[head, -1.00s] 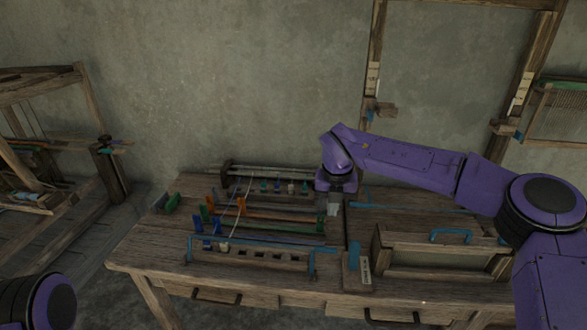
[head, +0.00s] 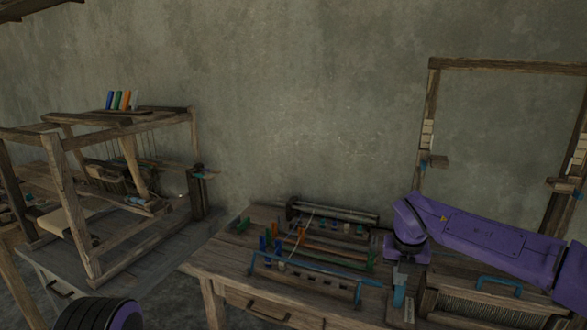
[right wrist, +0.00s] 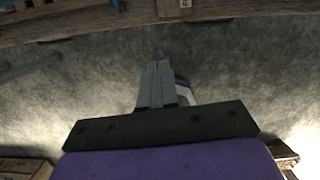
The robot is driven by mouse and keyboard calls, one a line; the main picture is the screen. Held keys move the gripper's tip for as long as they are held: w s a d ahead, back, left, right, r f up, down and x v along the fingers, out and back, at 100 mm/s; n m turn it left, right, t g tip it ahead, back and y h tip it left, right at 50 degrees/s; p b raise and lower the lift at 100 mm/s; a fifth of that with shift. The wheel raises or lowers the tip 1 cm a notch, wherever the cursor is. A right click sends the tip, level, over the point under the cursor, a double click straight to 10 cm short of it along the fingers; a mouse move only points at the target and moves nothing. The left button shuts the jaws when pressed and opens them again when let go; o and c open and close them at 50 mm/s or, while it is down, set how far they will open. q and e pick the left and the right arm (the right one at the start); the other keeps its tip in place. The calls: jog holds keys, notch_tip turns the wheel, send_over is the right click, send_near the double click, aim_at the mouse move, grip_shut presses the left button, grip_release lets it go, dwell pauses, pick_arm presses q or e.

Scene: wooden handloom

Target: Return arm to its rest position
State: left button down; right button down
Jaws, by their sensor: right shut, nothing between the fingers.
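My right arm comes in from the right in the head view, its purple wrist above the right part of the wooden bench (head: 235,268). My right gripper (head: 396,262) is small and partly hidden there. In the right wrist view its two grey fingers (right wrist: 160,84) are together, with nothing between them. Grey, mottled surface shows behind the fingers, and a wooden edge crosses the top of that view. Of my left arm only a dark, rounded part shows at the bottom left of the head view; the left gripper is not in view.
A blue-railed rack (head: 315,272) and coloured pegs stand on the bench, left of my right wrist. A wooden box with a blue handle (head: 498,283) lies below the right forearm. A wooden loom (head: 75,165) stands at left. A tall wooden frame (head: 505,66) stands behind the arm.

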jog(key=s+a+f+n+t+h, duration=0.2)
jog(key=s+f+n, duration=0.3)
jog(key=f+n, duration=0.6)
jog(key=s+a+f+n+t+h, duration=0.1)
jog(key=s+a+f+n+t, duration=0.15)
jog(key=s+f+n, duration=0.6)
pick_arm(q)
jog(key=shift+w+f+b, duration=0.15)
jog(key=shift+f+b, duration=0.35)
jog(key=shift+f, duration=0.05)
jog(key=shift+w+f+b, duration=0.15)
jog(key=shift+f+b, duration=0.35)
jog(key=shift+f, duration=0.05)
pick_arm(e)
jog(key=s+d+f+n+g, duration=0.1)
jog(key=s+d+f+n, duration=0.2)
jog(key=s, duration=0.5)
jog(key=s+d+f+n+g, duration=0.1)
jog(key=s+d+f+n, duration=0.1)
jog(key=s+f+n, duration=0.3)
jog(key=s+d+f+n+g, duration=0.1)
jog(key=s+d+f+n, duration=0.2)
jog(key=s, duration=0.8)
notch_tip(320, 180, down, 4)
jog(key=shift+d+r+n+y, duration=0.1)
jog(key=shift+d+n+y, duration=0.3)
jog(key=shift+n, duration=0.55)
